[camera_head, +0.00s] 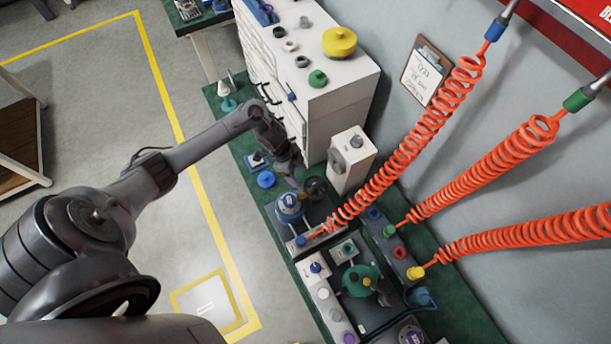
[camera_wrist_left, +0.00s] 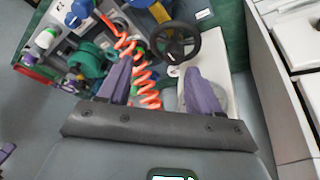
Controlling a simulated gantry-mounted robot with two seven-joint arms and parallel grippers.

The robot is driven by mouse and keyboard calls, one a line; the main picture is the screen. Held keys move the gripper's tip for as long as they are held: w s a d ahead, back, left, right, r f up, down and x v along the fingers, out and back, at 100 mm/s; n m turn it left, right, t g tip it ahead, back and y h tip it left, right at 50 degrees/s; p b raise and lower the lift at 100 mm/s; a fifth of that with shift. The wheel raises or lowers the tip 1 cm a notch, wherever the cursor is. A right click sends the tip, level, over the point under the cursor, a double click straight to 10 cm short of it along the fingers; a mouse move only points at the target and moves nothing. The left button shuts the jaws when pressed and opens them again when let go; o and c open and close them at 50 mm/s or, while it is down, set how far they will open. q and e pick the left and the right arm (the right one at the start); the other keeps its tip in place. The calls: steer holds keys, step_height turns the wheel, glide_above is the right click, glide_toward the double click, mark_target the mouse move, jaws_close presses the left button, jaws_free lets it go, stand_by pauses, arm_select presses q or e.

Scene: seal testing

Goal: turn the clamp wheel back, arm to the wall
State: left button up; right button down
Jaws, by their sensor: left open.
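The clamp wheel is a small black handwheel with spokes (camera_wrist_left: 175,42), seen in the left wrist view just beyond the fingertips. In the head view it is a dark round shape (camera_head: 315,188) beside a blue round fitting (camera_head: 289,206) on the test rig. My left gripper (camera_head: 292,178) hangs close to the wheel on its left. In the left wrist view its two purple-grey fingers (camera_wrist_left: 158,78) are spread apart with nothing gripped between them. Whether a finger touches the wheel cannot be told. My right gripper does not show.
A white drawer cabinet (camera_head: 310,105) and a white box (camera_head: 351,162) stand close beyond the gripper. A green fitting (camera_head: 361,281) sits nearer on the rig.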

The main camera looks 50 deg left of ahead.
mark_target(316, 182)
arm_select(q)
steer(key=shift+t, duration=0.3)
steer(key=w+d+f+b, duration=0.1)
steer(key=f, duration=0.1)
steer(key=w+d+f, duration=0.1)
steer(key=w+f, duration=0.1)
steer(key=f, duration=0.1)
steer(key=w+d+f+b, duration=0.1)
steer(key=w+f, duration=0.1)
steer(key=f, duration=0.1)
steer(key=shift+d+f+b, duration=0.1)
steer(key=shift+d+b, duration=0.05)
steer(key=shift+b, duration=0.15)
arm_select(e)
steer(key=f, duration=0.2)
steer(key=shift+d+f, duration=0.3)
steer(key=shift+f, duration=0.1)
arm_select(q)
jaws_close()
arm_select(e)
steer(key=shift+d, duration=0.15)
